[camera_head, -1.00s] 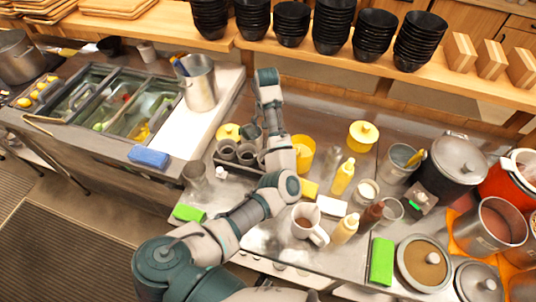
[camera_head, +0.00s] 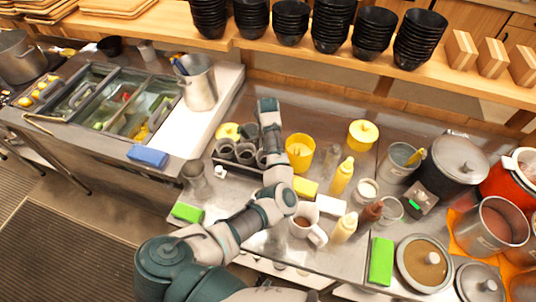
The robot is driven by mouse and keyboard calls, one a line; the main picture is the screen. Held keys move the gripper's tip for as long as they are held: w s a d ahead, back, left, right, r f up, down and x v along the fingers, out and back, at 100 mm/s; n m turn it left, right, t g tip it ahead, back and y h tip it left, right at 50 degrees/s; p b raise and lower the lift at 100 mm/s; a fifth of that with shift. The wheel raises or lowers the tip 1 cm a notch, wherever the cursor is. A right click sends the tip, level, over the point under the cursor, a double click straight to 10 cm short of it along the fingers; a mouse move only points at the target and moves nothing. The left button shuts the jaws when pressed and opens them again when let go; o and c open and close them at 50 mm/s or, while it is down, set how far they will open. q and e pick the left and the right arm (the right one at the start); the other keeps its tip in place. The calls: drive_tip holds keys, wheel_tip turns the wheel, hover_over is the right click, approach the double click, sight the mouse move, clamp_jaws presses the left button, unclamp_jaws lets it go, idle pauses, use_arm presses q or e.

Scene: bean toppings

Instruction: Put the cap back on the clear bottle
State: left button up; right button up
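A clear see-through bottle (camera_head: 196,180) stands upright at the left end of the steel counter. A small white piece (camera_head: 221,172), possibly its cap, lies just right of it. Another clear bottle-like shape (camera_head: 331,157) stands right of the yellow pot; I cannot tell which one is the task's bottle. My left arm comes in from the lower left and reaches over the counter, with its far end (camera_head: 268,108) by the metal cups, right of the left clear bottle. Its fingertips are not clearly visible, so their opening and any hold are unclear. My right gripper is out of view.
Metal cups (camera_head: 245,152) stand in a holder beside my arm. A yellow pot (camera_head: 300,140), yellow squeeze bottles (camera_head: 342,178), a white pitcher (camera_head: 308,225) and a green sponge (camera_head: 381,262) crowd the right. Another green sponge (camera_head: 187,212) lies at the front left.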

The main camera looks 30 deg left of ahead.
use_arm(q)
drive_tip(key=shift+d, duration=0.15)
drive_tip(key=shift+d+f, duration=0.1)
drive_tip(key=shift+f, duration=0.05)
drive_tip(key=f, duration=0.2)
drive_tip(key=a+f, duration=0.1)
drive_tip(key=f, duration=0.2)
drive_tip(key=shift+w, duration=0.15)
drive_tip(key=shift+a+f, duration=0.1)
drive_tip(key=shift+a, duration=0.05)
drive_tip(key=shift+d, duration=0.35)
drive_tip(key=shift+c, duration=0.5)
drive_tip(key=shift+d, duration=0.15)
drive_tip(key=c, duration=0.7)
drive_tip(key=shift+r, duration=0.2)
drive_tip(key=shift+a, duration=0.2)
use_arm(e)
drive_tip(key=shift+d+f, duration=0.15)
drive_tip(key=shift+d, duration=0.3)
